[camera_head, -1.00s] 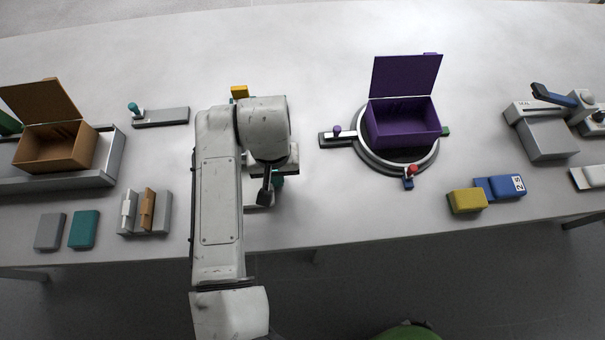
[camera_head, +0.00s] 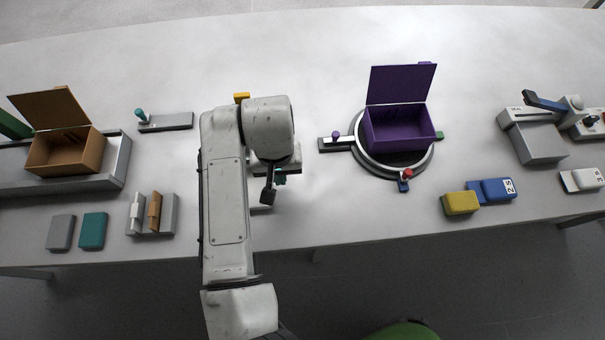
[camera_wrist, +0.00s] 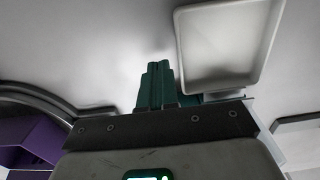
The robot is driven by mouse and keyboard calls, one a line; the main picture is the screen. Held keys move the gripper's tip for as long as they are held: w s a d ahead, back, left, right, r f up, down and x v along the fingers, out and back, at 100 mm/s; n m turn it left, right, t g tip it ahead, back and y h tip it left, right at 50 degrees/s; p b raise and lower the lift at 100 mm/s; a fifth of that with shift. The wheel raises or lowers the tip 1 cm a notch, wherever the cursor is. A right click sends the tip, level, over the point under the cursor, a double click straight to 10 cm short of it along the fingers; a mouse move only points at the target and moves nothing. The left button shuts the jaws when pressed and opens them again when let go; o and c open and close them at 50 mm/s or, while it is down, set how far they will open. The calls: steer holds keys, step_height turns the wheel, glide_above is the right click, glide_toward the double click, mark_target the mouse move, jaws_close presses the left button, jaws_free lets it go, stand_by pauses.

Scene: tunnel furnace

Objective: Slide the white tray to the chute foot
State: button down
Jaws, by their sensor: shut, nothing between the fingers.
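The white tray (camera_wrist: 222,48) is a shallow, empty, square tray with a raised rim, in the upper right of the wrist view. In the head view my arm hides most of it; a pale edge (camera_head: 262,209) below my gripper seems to be part of it. My gripper (camera_wrist: 157,72) has its teal fingers shut, with nothing between them. The fingertips are just left of the tray's rim in the wrist view; I cannot tell whether they touch it. In the head view my gripper (camera_head: 280,177) is low over the table, partly hidden. I cannot make out the chute foot.
A purple open box (camera_head: 398,130) stands on a round turntable (camera_head: 372,166) to the right. A brown box (camera_head: 66,152) sits on a grey track at left. A yellow block (camera_head: 461,203) and blue block (camera_head: 492,190) lie front right.

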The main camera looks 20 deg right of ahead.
step_height(320, 180, up, 7)
steer(key=p, duration=0.3)
steer(key=shift+r, duration=0.2)
stand_by(1.3)
